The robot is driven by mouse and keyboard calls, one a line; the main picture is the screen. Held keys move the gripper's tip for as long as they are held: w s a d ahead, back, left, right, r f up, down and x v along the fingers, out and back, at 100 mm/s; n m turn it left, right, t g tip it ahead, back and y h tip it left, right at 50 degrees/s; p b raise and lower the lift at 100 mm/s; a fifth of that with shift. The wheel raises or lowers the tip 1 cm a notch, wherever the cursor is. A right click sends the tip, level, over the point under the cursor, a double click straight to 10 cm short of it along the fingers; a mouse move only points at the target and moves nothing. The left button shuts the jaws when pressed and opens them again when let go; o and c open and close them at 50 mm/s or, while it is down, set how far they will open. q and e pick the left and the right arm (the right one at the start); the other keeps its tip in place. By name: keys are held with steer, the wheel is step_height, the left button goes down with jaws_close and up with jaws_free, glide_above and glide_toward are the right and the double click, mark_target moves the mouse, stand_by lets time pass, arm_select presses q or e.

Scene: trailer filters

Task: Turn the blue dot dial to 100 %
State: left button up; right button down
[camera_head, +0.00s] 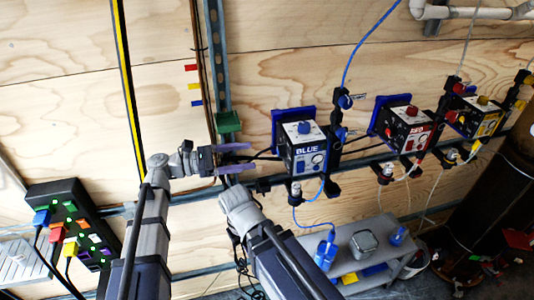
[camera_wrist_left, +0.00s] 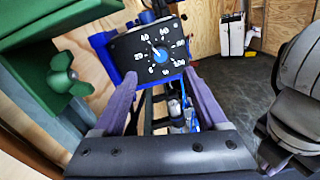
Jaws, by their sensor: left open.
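The BLUE box (camera_head: 303,157) is mounted on the rail at the middle of the head view. In the left wrist view its black dial face (camera_wrist_left: 130,48) carries a blue dial (camera_wrist_left: 160,54) inside a white scale. The dial's white mark seems to point up and left, roughly between 20 and 40. My left gripper (camera_head: 240,158) is open and empty, a little left of the box, fingers towards it. In the left wrist view the fingers (camera_wrist_left: 160,76) lie either side below the dial, apart from it. My right arm shows low in the head view, its gripper not visible.
A green bracket with a wing nut (camera_wrist_left: 62,76) stands close to my left finger. Red (camera_head: 406,128) and yellow (camera_head: 478,115) boxes sit along the rail to the right. Blue cables hang around the BLUE box. A grey bench (camera_head: 345,283) stands below.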

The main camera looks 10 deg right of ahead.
mark_target(278, 152)
arm_select(q)
steer(key=d, duration=0.7)
steer(key=shift+s+d, duration=0.15)
steer(key=shift+d, duration=0.2)
jaws_close()
